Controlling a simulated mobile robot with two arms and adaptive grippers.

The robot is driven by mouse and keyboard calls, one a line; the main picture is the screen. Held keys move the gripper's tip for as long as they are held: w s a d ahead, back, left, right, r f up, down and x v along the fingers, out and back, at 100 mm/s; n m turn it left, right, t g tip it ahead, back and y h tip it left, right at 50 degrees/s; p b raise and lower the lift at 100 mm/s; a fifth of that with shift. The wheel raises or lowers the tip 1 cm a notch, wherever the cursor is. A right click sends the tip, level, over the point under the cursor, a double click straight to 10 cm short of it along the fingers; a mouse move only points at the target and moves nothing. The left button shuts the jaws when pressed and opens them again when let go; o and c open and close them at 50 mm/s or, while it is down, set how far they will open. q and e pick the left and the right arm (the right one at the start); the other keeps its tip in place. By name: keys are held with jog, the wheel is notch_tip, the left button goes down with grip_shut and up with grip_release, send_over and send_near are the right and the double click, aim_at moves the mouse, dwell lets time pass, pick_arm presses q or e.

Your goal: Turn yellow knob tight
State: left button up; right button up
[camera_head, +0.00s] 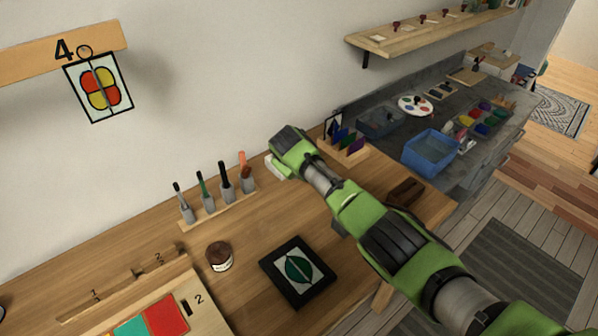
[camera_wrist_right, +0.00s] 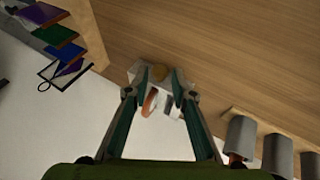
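A little space shows between the knob and the fingertips. In the head view my right gripper (camera_head: 287,146) is over the back of the table and hides the knob; only a pale part of the fixture (camera_head: 275,167) shows beside it. My left gripper is not in view.
A rack of tools (camera_head: 217,211) stands left of my right gripper, and a holder with coloured cards (camera_head: 345,146) stands close on its right. A jar (camera_head: 219,256), a black-framed picture (camera_head: 298,271) and a brown object (camera_head: 405,192) lie nearer on the table.

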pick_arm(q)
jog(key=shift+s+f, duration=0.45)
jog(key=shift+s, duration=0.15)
pick_arm(e)
jog(key=shift+x, duration=0.8)
grip_shut()
pick_arm(q)
jog(key=shift+b, duration=0.3)
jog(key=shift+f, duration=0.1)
pick_arm(e)
jog(key=shift+d+f, duration=0.1)
